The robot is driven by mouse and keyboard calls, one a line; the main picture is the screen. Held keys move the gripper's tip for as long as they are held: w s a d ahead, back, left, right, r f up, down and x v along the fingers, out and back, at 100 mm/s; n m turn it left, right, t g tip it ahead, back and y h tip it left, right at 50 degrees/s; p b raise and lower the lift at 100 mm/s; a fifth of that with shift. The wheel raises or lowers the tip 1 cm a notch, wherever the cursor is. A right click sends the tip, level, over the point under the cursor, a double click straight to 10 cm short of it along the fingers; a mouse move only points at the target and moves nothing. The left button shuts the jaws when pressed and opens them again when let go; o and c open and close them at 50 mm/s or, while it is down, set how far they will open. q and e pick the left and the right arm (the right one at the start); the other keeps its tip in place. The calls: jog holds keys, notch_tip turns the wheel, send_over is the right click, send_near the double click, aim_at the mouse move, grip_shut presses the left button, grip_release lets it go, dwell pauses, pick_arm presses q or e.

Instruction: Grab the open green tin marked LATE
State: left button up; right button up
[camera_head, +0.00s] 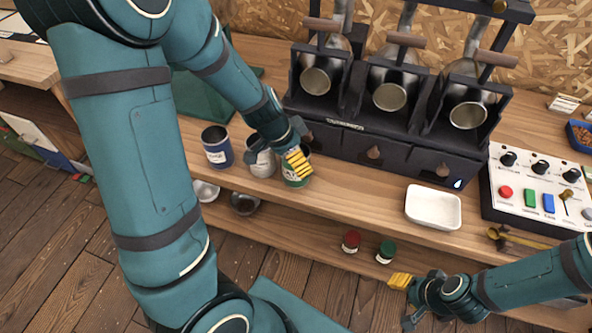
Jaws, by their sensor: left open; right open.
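A green tin (293,181) with a pale label stands on the wooden bench near its front edge. Its rim is mostly hidden by my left gripper, and I cannot read its label clearly. My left gripper (297,160) is open, with its yellow finger pads right over or at the tin's top. I cannot tell whether they touch it. My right gripper (405,301) is open and empty, low at the front right, away from the tin.
A white tin (262,168) stands close left of the green tin, and a blue tin (218,156) further left. The black roaster (400,160) stands behind. A white tray (433,208) and a control panel (530,182) are to the right. Bowls and small jars sit on the lower shelf.

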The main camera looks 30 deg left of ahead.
pick_arm(q)
jog(key=shift+f, duration=0.1)
jog(key=c, duration=1.1)
jog(key=shift+c, duration=0.2)
